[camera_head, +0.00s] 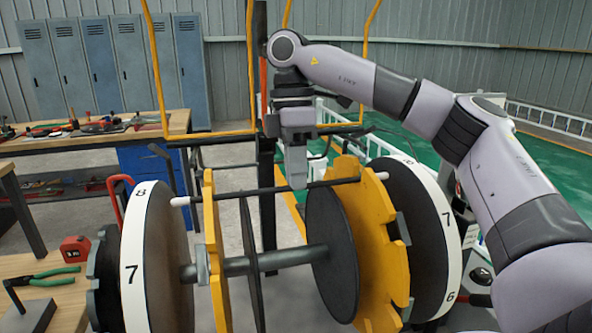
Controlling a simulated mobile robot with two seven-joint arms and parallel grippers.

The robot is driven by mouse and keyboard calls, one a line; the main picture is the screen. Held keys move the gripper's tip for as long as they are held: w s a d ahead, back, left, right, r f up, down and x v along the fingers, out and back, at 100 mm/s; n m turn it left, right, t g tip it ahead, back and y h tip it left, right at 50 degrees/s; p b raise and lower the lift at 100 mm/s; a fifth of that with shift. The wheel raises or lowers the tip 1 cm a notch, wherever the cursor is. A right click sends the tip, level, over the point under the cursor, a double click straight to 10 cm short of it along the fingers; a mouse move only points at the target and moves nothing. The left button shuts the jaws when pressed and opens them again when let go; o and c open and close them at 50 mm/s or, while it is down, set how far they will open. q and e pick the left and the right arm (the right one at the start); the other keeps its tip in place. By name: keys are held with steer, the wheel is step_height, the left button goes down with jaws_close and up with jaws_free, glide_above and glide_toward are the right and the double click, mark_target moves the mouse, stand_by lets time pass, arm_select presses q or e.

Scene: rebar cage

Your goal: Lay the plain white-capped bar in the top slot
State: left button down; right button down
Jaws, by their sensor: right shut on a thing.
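The plain dark bar (250,192) runs nearly level across the top of the cage jig, with white caps (180,201) at its ends. My right gripper (297,184) comes down from above and is shut on the bar near its middle. The bar crosses the upper parts of the left yellow notched plate (212,255) and the right yellow notched plate (378,270). I cannot tell whether it rests fully in the slots or sits just above them. My left gripper is not in view.
White-rimmed numbered wheels flank the plates, left wheel (135,265) and right wheel (447,235). A grey shaft (280,259) joins them. A bench at lower left holds green pliers (50,279) and a red tape measure (75,248). A yellow tube frame (250,70) stands behind.

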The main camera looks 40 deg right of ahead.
steer(key=c, duration=1.6)
jaws_free()
steer(key=shift+f, duration=0.15)
steer(key=o, duration=0.4)
steer(key=shift+o, duration=0.2)
step_height(320, 180, up, 8)
steer(key=w, duration=0.1)
steer(key=shift+d, duration=0.35)
steer(key=shift+w+f, duration=0.1)
steer(key=shift+f, duration=0.05)
